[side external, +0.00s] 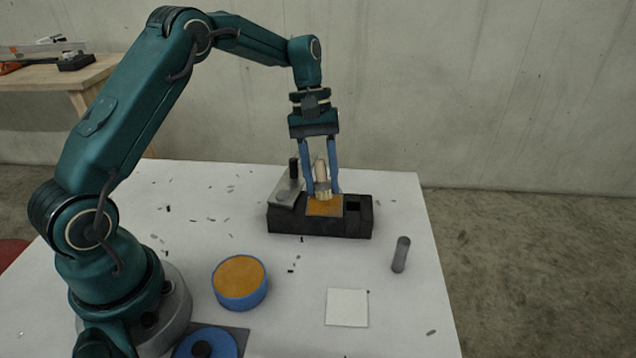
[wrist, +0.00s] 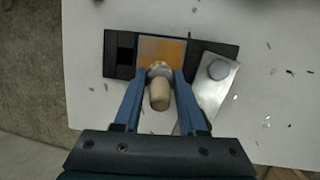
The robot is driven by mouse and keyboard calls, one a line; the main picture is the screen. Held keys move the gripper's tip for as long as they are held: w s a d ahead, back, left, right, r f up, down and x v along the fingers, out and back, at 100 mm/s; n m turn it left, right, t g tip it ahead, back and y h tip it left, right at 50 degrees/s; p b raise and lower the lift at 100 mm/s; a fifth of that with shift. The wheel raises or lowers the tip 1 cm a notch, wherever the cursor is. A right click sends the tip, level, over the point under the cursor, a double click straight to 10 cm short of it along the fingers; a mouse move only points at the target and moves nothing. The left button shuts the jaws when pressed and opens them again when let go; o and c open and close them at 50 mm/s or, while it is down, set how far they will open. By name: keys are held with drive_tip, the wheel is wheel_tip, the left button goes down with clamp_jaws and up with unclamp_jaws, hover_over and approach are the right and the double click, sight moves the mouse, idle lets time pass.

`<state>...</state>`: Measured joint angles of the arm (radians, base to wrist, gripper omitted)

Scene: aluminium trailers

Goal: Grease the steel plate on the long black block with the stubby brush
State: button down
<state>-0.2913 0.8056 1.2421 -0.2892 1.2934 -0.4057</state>
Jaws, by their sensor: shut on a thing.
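The long black block (side external: 290,220) lies on the white table, and it also shows in the wrist view (wrist: 225,49). The steel plate (side external: 335,212) sits on its top and carries an orange-brown layer of grease; in the wrist view the plate (wrist: 162,47) looks mostly covered. My gripper (side external: 321,193) is shut on the stubby brush (side external: 321,172), its fingers on either side. The pale wooden handle (wrist: 159,94) points up toward the wrist camera. The bristle end is at the plate's edge; I cannot tell whether it touches.
A grey metal piece with a dark knob (side external: 287,190) rests at the block's left end. A blue tub of orange grease (side external: 240,281), a blue round lid (side external: 207,343), a white square (side external: 347,307) and a grey cylinder (side external: 401,254) are nearby. Small dark scraps lie scattered.

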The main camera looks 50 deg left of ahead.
sight(319, 215)
drive_tip(key=shift+s+d, duration=1.85)
drive_tip(key=shift+s, duration=0.05)
wheel_tip(319, 215, up, 2)
drive_tip(key=shift+w+r, duration=0.15)
drive_tip(key=shift+r, duration=0.1)
drive_tip(key=shift+a+r, duration=0.1)
drive_tip(key=shift+r, duration=2.75)
